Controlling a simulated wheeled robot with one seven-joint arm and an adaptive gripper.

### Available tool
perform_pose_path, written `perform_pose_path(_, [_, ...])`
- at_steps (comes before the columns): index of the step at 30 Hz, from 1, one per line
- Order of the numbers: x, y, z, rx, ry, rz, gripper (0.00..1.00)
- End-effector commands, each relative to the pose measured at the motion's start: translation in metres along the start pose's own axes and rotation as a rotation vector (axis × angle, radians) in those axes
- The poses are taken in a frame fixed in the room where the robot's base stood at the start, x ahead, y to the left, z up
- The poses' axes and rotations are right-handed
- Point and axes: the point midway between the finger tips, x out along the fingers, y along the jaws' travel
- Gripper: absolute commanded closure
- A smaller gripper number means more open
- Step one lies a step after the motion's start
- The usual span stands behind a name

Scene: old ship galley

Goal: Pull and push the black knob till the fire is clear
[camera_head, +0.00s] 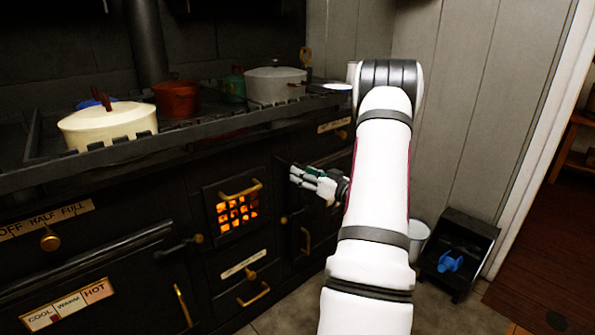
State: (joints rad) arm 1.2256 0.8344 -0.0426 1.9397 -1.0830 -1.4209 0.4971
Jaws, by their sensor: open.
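The fire glows orange behind a barred opening (238,212) in the front of the dark stove. A black handle-like piece (172,249) sticks out left of the fire, near a small brass-coloured end. I cannot tell for sure whether it is the black knob. My gripper (296,175) is open, to the right of the fire opening and in front of the stove. It points left, with nothing seen between its fingers. Whether it touches the stove front cannot be told. My white arm hides part of the stove's right side.
A cream pot (108,128), a red-brown pot (177,99) and a grey pot (275,87) stand on the stove top behind a rail. A brass handle (240,189) sits above the fire. A black bin (458,255) with a blue item and a pale bucket (418,238) stand right, by the wall.

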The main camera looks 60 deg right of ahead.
Motion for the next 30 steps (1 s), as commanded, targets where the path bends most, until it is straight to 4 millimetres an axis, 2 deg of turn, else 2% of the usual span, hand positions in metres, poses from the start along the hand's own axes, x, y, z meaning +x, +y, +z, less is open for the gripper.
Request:
perform_pose_path(3, [-0.027, 0.001, 0.000, 0.001, 0.000, 0.004, 0.51])
perform_pose_path(10, [-0.064, 0.001, 0.000, 0.000, 0.000, 0.002, 0.51])
perform_pose_path(15, [-0.076, 0.000, 0.000, -0.001, -0.001, 0.001, 0.51])
perform_pose_path(23, [-0.078, 0.000, 0.000, 0.000, 0.000, 0.000, 0.51])
perform_pose_path(24, [-0.077, 0.000, 0.000, 0.000, 0.000, 0.000, 0.53])
perform_pose_path(25, [-0.078, 0.000, 0.000, 0.001, -0.001, 0.000, 0.60])
perform_pose_path(30, [-0.083, -0.001, -0.006, 0.123, -0.018, 0.025, 0.98])
